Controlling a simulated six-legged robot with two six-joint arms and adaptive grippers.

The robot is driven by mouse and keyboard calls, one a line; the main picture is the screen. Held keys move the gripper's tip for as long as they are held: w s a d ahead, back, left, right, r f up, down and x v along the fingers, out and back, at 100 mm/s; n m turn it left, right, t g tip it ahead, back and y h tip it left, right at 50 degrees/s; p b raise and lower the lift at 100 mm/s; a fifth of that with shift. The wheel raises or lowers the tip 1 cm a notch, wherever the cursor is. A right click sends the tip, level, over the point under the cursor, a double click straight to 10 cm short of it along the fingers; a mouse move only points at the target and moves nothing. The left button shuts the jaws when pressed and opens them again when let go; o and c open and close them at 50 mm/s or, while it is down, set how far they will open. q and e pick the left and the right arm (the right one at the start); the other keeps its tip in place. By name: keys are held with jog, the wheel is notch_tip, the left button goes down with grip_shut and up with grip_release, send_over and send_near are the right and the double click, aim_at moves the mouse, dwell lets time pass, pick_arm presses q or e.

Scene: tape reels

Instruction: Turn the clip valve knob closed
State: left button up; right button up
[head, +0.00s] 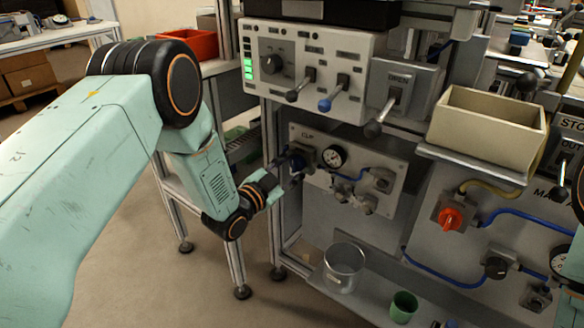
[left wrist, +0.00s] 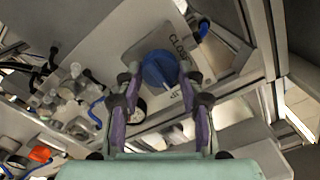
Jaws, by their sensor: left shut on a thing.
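The clip valve has a round blue knob (left wrist: 160,70) on a grey plate, with lettering that looks like "CLOSED" beside it in the left wrist view. A pale mark on the knob points toward the lower right there. In the head view the blue knob (head: 297,161) is small and partly hidden on the panel marked CLIP (head: 328,196). My left gripper (head: 289,169) reaches it from the left. Its two purple-padded fingers (left wrist: 160,82) stand on either side of the knob and are shut on it. My right gripper is not in view.
A pressure gauge (head: 333,156) and blue hoses sit just right of the knob. A control box with levers (head: 308,70) hangs above. A frame post (head: 279,215) is close to my gripper.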

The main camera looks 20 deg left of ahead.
pick_arm(q)
jog(key=shift+n, duration=0.3)
jog(key=shift+c, duration=0.3)
jog(key=n+p, duration=0.1)
jog(key=n, duration=0.2)
jog(key=shift+n+p, duration=0.3)
jog(key=shift+p, duration=0.05)
jog(key=n+p, duration=0.1)
jog(key=n, duration=0.3)
jog(key=n+p, duration=0.1)
jog(key=n, duration=0.4)
jog(key=shift+a, duration=0.1)
jog(key=n, duration=0.4)
jog(key=shift+a+n, duration=0.1)
jog(key=shift+n, duration=0.2)
jog(key=shift+p, duration=0.3)
jog(key=shift+n, duration=0.3)
jog(key=o, duration=1.2)
